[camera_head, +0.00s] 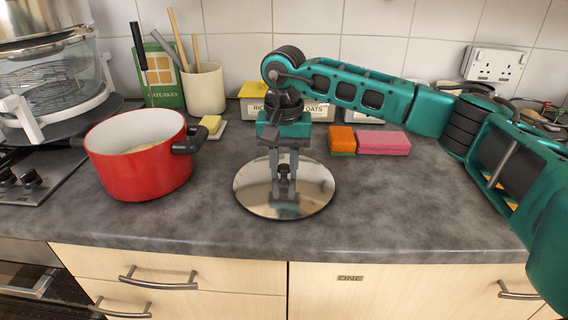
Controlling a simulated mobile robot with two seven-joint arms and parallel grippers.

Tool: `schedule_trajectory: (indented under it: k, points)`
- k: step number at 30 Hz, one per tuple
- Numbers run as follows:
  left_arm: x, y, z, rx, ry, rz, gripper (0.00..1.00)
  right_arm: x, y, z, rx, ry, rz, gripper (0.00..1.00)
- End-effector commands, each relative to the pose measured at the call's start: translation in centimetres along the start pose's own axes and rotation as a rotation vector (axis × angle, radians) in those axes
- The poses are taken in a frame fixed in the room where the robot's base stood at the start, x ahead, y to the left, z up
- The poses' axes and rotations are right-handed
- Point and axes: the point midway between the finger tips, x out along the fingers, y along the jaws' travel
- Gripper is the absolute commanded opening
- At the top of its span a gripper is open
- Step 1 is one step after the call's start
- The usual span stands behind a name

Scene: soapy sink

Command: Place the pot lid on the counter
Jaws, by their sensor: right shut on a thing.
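The pot lid (253,190) is a round, shiny metal disc with a small dark knob in its middle. It shows at the middle of the counter (420,205), level and at or just above the surface; I cannot tell whether it touches. My right gripper (284,172) points straight down over the lid and is shut on its knob. The red pot (145,176) stands uncovered on the counter to the left, with something pale inside. My left gripper is not in view.
Behind the lid are an orange sponge (342,140), a pink sponge (383,143) and labelled boxes (318,111). A utensil pot (205,90) and green box (163,78) stand at the back left. A hob (30,180) is at far left. The counter's front right is clear.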

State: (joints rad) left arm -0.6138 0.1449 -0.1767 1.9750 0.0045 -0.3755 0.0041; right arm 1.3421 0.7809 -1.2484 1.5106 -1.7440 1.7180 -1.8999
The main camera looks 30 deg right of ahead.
Motion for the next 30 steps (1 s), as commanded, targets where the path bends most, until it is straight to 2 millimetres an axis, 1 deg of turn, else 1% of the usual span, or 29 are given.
schedule_trajectory:
  k: [1,6,9,15,19,23,30]
  points:
    - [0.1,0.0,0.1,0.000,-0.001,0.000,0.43,0.1,0.0,0.0,0.000,0.000,0.000,0.30]
    - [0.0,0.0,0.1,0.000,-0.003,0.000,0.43,0.1,0.0,0.0,0.000,0.000,0.000,0.46]
    - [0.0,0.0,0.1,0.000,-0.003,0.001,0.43,0.1,0.0,0.0,0.000,0.000,0.000,0.54]
    - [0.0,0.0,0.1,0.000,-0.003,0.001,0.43,0.0,0.0,0.0,0.000,0.000,0.000,0.54]
    - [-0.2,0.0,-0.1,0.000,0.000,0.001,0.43,-0.8,-0.1,0.0,0.000,0.002,-0.001,0.54]
    - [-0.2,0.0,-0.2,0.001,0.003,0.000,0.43,-2.9,-0.1,-0.1,-0.001,0.004,-0.003,0.54]
    - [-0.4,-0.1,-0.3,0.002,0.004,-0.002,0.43,-8.2,-0.1,0.0,-0.001,0.002,-0.003,0.54]
